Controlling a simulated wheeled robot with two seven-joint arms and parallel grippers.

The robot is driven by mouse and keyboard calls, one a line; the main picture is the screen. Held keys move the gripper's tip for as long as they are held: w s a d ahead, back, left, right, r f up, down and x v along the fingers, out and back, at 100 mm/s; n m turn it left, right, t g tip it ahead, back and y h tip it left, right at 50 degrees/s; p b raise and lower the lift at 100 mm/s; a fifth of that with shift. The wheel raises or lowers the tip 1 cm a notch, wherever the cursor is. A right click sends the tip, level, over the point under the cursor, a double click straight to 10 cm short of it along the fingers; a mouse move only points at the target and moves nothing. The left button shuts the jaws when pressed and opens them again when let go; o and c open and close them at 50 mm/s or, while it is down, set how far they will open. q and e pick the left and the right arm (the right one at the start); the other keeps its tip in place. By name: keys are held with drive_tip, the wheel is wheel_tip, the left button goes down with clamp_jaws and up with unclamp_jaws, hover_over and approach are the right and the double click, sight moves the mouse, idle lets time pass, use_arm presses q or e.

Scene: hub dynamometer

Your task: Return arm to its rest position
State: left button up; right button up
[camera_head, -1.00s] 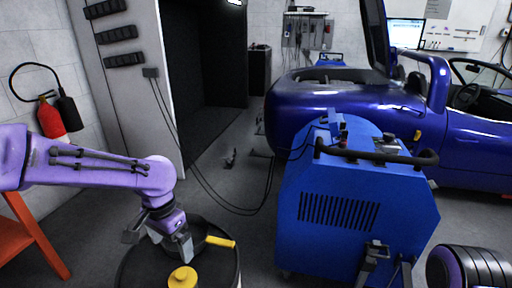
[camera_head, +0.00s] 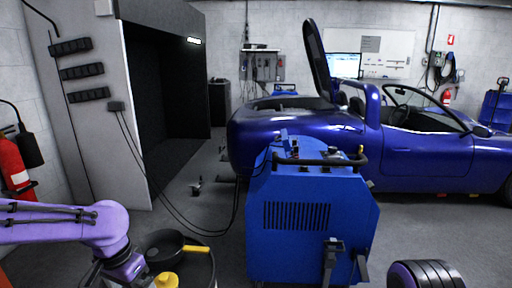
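My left arm (camera_head: 65,222) is purple and comes in from the left, bent downward at the wrist. Its gripper (camera_head: 118,281) points down at the lower left edge. Its grey fingers look spread apart, with nothing visible held, but their tips are cut off by the bottom of the picture. A black pan (camera_head: 165,244) with a yellow handle is just right of the gripper, on a dark drum top. A yellow knob-like object (camera_head: 166,281) stands close to the gripper's right. I cannot make out my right gripper.
A blue wheeled machine (camera_head: 310,225) with a black handlebar stands in the centre, cables running left to a wall panel. A blue car (camera_head: 430,155) is behind it. A ribbed dark cylinder (camera_head: 438,276) is at lower right. A fire extinguisher (camera_head: 13,165) hangs at left.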

use_arm(q)
drive_tip(key=w+d+f+n+t+h, duration=0.1)
drive_tip(key=w+d+n+t+h, duration=0.1)
drive_tip(key=w+d+n+t, duration=0.4)
drive_tip(key=s+a+f+n+t+y+p, duration=0.1)
drive_tip(key=a+f+n+t+y+p, duration=0.2)
drive_tip(key=f, duration=0.6)
drive_tip(key=s+a+f+g+y+p, duration=0.1)
drive_tip(key=s+f, duration=0.3)
drive_tip(key=s, duration=0.5)
drive_tip(key=s+a+f+n+g+y+p, duration=0.1)
drive_tip(key=s+f, duration=0.4)
drive_tip(key=s, duration=0.5)
drive_tip(key=s+a+f+g+p, duration=0.2)
drive_tip(key=s+a+f+g, duration=0.2)
drive_tip(key=s, duration=0.6)
drive_tip(key=shift+f+g+y+p, duration=0.4)
drive_tip(key=shift+f, duration=0.05)
drive_tip(key=shift+s, duration=0.1)
